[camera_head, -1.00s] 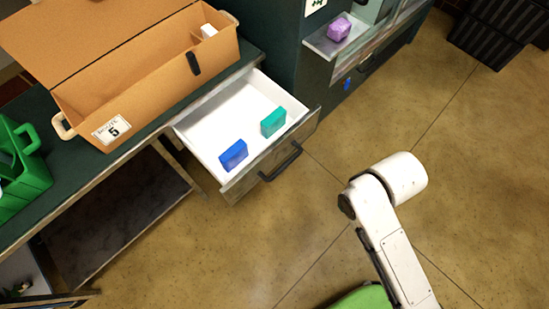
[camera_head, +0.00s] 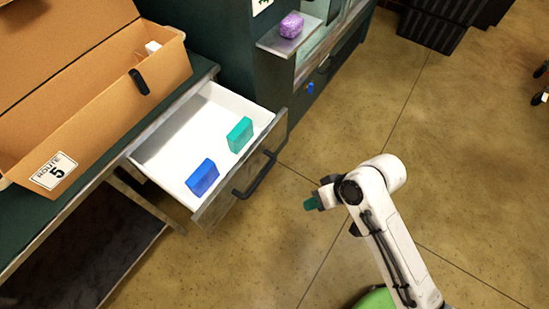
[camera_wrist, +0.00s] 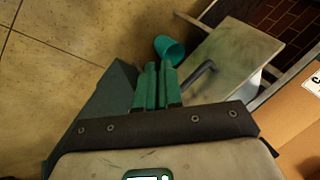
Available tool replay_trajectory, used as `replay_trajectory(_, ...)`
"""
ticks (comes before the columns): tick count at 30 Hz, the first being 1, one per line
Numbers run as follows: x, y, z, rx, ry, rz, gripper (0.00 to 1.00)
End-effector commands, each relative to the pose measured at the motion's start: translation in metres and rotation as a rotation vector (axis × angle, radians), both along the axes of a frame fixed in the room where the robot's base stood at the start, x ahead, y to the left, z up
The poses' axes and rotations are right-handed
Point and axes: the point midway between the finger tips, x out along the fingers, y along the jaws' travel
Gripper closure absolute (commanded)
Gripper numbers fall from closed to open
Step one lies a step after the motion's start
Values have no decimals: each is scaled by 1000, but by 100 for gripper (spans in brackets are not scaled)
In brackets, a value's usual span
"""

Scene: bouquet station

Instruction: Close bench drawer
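The bench drawer (camera_head: 150,150) is pulled out from the dark green bench. Its grey front panel (camera_head: 215,205) carries a dark bar handle (camera_head: 258,172). A blue box (camera_head: 202,177) and a teal box (camera_head: 240,135) lie inside it. My gripper (camera_head: 309,203) is to the right of the handle, apart from it and pointing towards the drawer. In the wrist view my gripper's teal fingers (camera_wrist: 156,68) are close together with nothing visible between them; the drawer front (camera_wrist: 232,55) and handle (camera_wrist: 203,73) appear beyond them, to the right.
An open cardboard box (camera_head: 95,105) labelled 5 stands on the bench (camera_head: 25,225). A dark cabinet's small tray (camera_head: 285,42) holds a purple item (camera_head: 291,25). Black crates (camera_head: 435,28) stand at the back. The floor right of the drawer is clear.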

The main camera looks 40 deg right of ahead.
Motion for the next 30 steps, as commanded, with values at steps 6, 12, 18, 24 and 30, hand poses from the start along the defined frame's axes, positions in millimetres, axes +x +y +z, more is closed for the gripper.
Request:
replay_trajectory(6,39,-9,-57,304,-207,-221,100)
replay_trajectory(12,66,-39,-75,578,-413,-440,100)
replay_trajectory(18,76,-80,-76,804,-596,-624,100)
replay_trajectory(24,76,-101,-69,907,-682,-704,100)
replay_trajectory(30,90,-99,-65,920,-690,-708,100)
